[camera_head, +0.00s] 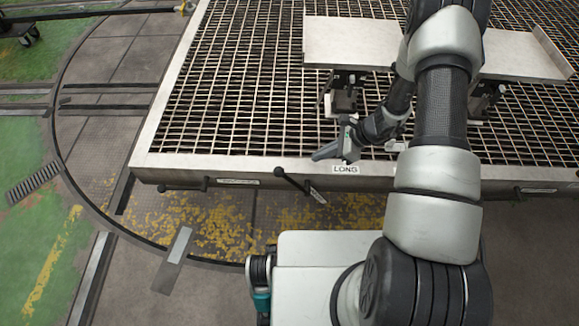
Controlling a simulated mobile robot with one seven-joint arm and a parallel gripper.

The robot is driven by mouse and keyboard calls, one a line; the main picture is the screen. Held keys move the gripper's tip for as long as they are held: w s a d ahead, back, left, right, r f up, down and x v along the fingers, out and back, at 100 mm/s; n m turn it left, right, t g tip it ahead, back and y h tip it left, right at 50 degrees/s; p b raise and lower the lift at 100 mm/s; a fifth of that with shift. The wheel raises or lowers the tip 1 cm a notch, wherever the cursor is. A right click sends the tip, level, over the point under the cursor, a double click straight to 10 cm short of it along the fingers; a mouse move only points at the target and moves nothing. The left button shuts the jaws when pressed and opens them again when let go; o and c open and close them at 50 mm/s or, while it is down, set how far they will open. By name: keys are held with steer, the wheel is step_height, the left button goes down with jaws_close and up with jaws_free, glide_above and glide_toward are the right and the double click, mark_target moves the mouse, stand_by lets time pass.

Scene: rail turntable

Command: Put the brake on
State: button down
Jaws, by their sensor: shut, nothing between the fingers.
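My gripper (322,154) is shut and empty, above the front edge of a grated platform, just behind a label reading LONG (345,169). A black lever (298,184) with a bar slanting down to the right sticks out of the platform's front edge, a little left of and below the gripper and apart from it. Another black handle (184,187) is farther left on the same edge, beside a white label (238,182) too small to read. I cannot tell which of these is the brake.
The grated platform (146,160) has a pale front rim. Grey panels (345,42) stand on brackets on it, close behind my gripper. A rail turntable ring curves around the left floor. A grey plate (172,272) lies on the floor. The left part of the grating is clear.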

steer(key=shift+a+f, duration=0.1)
steer(key=b, duration=0.3)
glide_toward(283, 171)
steer(key=s+x, duration=0.1)
steer(key=x, duration=0.4)
steer(key=shift+w+a+f, duration=0.25)
steer(key=shift+w+f, duration=0.3)
steer(key=shift+w, duration=0.15)
steer(key=shift+a, duration=0.15)
